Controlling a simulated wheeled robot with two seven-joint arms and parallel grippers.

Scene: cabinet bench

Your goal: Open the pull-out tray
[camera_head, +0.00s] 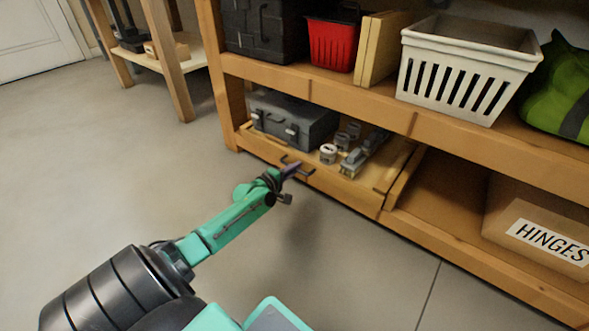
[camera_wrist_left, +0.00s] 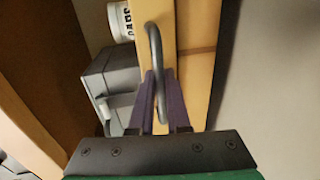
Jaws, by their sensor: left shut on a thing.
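The pull-out tray (camera_head: 376,202) is a shallow wooden tray at the bottom left of the wooden shelf unit. Its front looks roughly in line with the shelf's lower edge; I cannot tell exactly how far out it sits. A dark bar handle (camera_head: 309,172) is on its front, and it also shows in the left wrist view (camera_wrist_left: 154,45). My left gripper (camera_head: 290,170) is at the handle, with its purple fingers (camera_wrist_left: 160,100) shut on the bar. The fingers hide part of the handle. My right gripper is not in view.
In the tray are a grey toolbox (camera_head: 293,120), small cans (camera_head: 328,154) and a grey tool (camera_head: 364,154). A box labelled HINGES (camera_head: 543,225) stands at right. Above are a red basket (camera_head: 331,42) and a white basket (camera_head: 466,70). The floor in front is clear.

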